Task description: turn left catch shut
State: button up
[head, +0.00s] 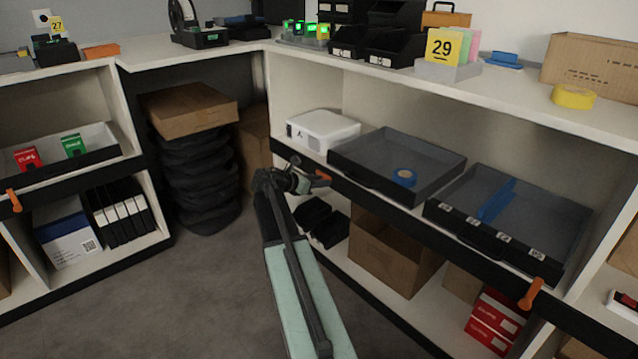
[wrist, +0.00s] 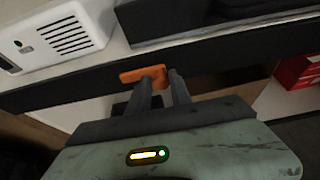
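The left catch is an orange lever (head: 322,177) on the dark front rail of the right-hand shelf, at the rail's left end. In the wrist view the orange lever (wrist: 138,75) lies nearly level, its long end pointing left. My gripper (head: 303,183) is at the rail beside the lever. In the wrist view my gripper's fingertips (wrist: 160,80) are slightly apart, with the lever's right end showing between them. Whether they press on it is not clear. A second orange catch (head: 531,293) is at the rail's right end and tilts up to the right.
A white box-shaped device (head: 322,129) and two dark trays (head: 395,165) (head: 508,218) sit on the shelf behind the rail. Cartons (head: 392,252) and black items stand below. Another orange catch (head: 14,200) is on the far-left shelf. The floor at left is clear.

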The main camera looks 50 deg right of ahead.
grip_shut()
jog(key=shift+s, duration=0.1)
jog(key=shift+s+a+f+m+t+h+b, duration=0.15)
jog(key=shift+m+t+h+b, duration=0.25)
jog(key=shift+m+t+b, duration=1.1)
jog(key=shift+s+d+f+m+t+h+b, duration=0.15)
jog(key=shift+m+t+h+b, duration=0.55)
jog(key=shift+m, duration=1.4)
jog(key=shift+s+a+f+m+t+h+b, duration=0.15)
jog(key=shift+m+t+b, duration=0.65)
jog(key=shift+m+b, duration=0.85)
jog(key=shift+r+m, duration=0.1)
jog(key=shift+m, duration=0.15)
jog(key=o, duration=0.7)
grip_release()
jog(key=shift+w, duration=0.1)
